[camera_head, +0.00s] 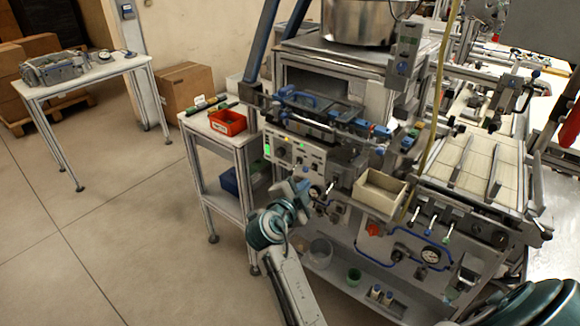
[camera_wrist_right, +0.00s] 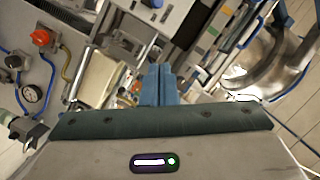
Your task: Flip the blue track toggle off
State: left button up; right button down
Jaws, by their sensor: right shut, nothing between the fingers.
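Small toggle levers (camera_head: 432,224) stick out from the machine's front edge, right of the cream bin, and one seems to have a bluish tip. They are apart from my gripper. I cannot tell for sure which is the blue track toggle, or its position.
A side table holds a red bin (camera_head: 227,122).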

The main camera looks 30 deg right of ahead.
aim_at(309, 169)
jog(key=shift+s+r, duration=0.15)
jog(key=w+d+f+p, duration=0.4)
jog(key=w+d+p, duration=0.3)
jog(key=w, duration=0.1)
jog(key=shift+w, duration=0.35)
dwell(0.5)
